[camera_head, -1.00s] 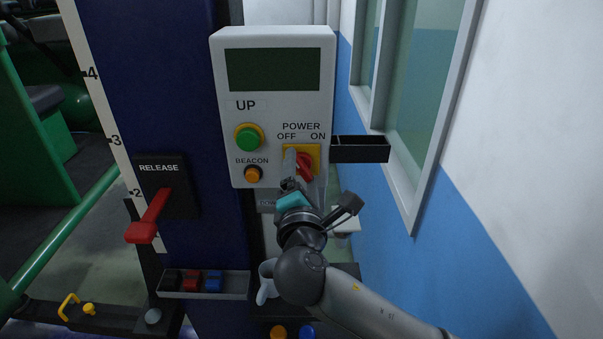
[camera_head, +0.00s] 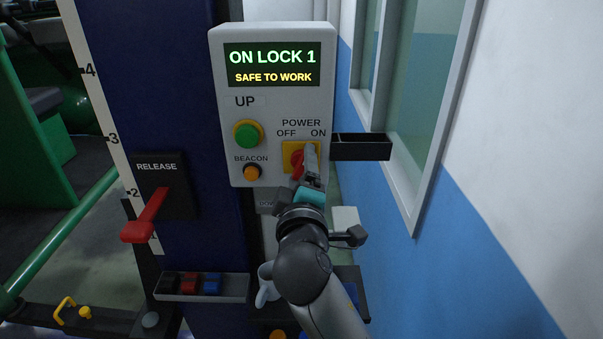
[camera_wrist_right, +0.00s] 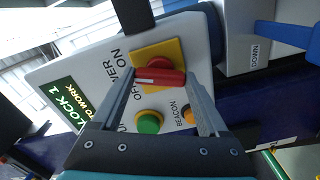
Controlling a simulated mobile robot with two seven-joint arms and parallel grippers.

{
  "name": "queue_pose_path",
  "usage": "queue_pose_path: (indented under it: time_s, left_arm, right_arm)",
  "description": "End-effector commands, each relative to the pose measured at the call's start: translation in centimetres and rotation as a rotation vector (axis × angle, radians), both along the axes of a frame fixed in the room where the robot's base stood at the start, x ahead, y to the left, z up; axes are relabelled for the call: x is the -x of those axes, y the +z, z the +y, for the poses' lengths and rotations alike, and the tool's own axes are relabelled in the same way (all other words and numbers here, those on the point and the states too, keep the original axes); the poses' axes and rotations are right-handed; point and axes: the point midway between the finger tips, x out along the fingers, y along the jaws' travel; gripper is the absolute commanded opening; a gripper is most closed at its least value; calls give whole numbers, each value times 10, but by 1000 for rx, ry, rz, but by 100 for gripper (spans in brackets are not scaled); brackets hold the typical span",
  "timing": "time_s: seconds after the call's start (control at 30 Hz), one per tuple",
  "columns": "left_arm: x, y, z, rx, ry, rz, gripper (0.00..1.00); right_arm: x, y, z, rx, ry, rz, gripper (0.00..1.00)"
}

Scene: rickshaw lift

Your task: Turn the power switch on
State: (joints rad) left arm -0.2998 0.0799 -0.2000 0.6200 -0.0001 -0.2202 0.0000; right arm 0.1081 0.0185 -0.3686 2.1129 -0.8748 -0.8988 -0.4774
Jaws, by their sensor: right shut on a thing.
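The power switch is a red knob (camera_head: 297,158) on a yellow plate (camera_head: 288,148), low on the right of a pale control box (camera_head: 221,120). OFF and ON labels are above it. My right gripper (camera_head: 310,152) is shut on the red knob, its finger covering the knob's right side, under the ON label. In the right wrist view, the knob (camera_wrist_right: 160,77) sits between both fingertips. The box's display (camera_head: 271,66) is lit and reads "ON LOCK 1" and "SAFE TO WORK". My left gripper is not in view.
A green UP button (camera_head: 248,134) and an orange beacon button (camera_head: 252,172) are left of the switch. A black tray (camera_head: 360,147) juts out at the right. A red release lever (camera_head: 148,215) is at the left. A mug (camera_head: 266,288) stands below.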

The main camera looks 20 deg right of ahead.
Motion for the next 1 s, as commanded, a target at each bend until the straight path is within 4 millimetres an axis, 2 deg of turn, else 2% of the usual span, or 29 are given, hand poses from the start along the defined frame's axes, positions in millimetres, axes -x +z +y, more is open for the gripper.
queue_pose_path:
  time_s: [0.4, 1.0]
  left_arm:
    - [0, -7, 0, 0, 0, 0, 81]
    - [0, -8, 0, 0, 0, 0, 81]
  right_arm:
    - [0, -2, 0, -254, -1, -69, 22]
    - [0, -1, 0, -323, 1, -90, 22]
